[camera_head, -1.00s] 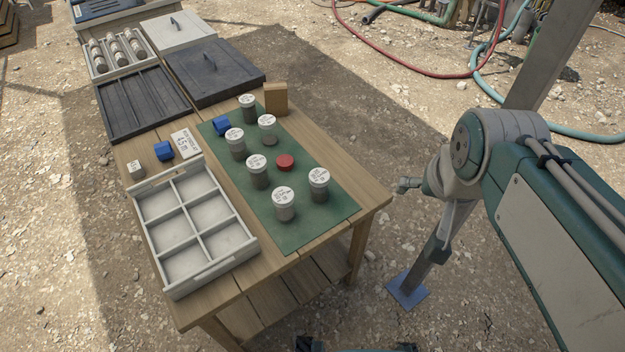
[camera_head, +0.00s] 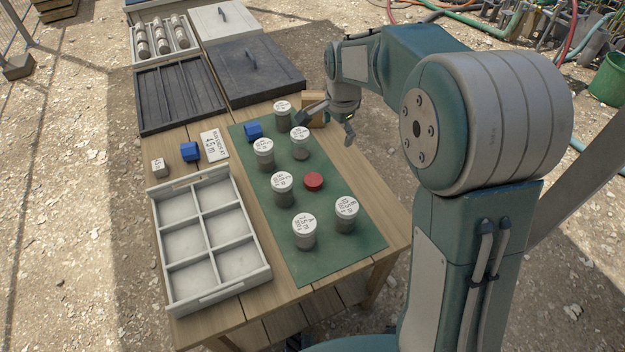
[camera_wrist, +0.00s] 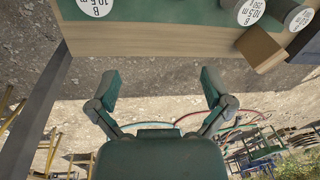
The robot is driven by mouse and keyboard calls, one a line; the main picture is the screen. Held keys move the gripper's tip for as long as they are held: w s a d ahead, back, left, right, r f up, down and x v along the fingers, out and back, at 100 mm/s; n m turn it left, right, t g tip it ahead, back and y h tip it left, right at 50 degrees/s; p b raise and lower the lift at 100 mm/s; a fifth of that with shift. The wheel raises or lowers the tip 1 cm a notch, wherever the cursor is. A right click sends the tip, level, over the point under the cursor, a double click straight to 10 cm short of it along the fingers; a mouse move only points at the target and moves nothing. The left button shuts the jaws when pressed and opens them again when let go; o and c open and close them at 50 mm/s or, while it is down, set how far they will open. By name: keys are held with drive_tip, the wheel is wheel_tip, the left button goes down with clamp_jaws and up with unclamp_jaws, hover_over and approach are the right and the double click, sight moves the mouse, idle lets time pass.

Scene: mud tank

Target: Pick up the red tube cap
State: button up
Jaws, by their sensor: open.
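The red tube cap (camera_head: 313,181) lies on the green mat (camera_head: 352,258) in the head view, between several grey jars with white labelled lids. It is not visible in the wrist view. My gripper (camera_head: 327,128) is open and empty beyond the cap, above the table's right edge near a wooden block. In the wrist view my gripper (camera_wrist: 160,82) has its two fingers spread wide, with bare ground behind them. It is clear of the cap and touches nothing that I can make out.
Jars stand close around the cap, one at its left (camera_head: 283,190) and one in front (camera_head: 346,214). A blue block (camera_head: 254,130) and the wooden block (camera_head: 314,107) are at the mat's far end. A white compartment tray (camera_head: 262,280) is at left. Dark trays lie behind.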

drive_tip(key=w+a+f+m+g, duration=0.15)
drive_tip(key=w+f, duration=0.25)
drive_tip(key=f, duration=0.4)
drive_tip(key=w+a+f+m, duration=0.3)
drive_tip(key=f, duration=0.4)
hover_over(313, 179)
drive_tip(key=f, duration=0.5)
drive_tip(key=shift+w+d+f, duration=0.1)
drive_tip(key=shift+d+f, duration=0.05)
drive_tip(key=shift+d, duration=0.25)
drive_tip(key=f, duration=0.5)
drive_tip(key=shift+a+f, duration=0.2)
drive_tip(key=shift+a, duration=0.2)
drive_tip(key=c, duration=0.6)
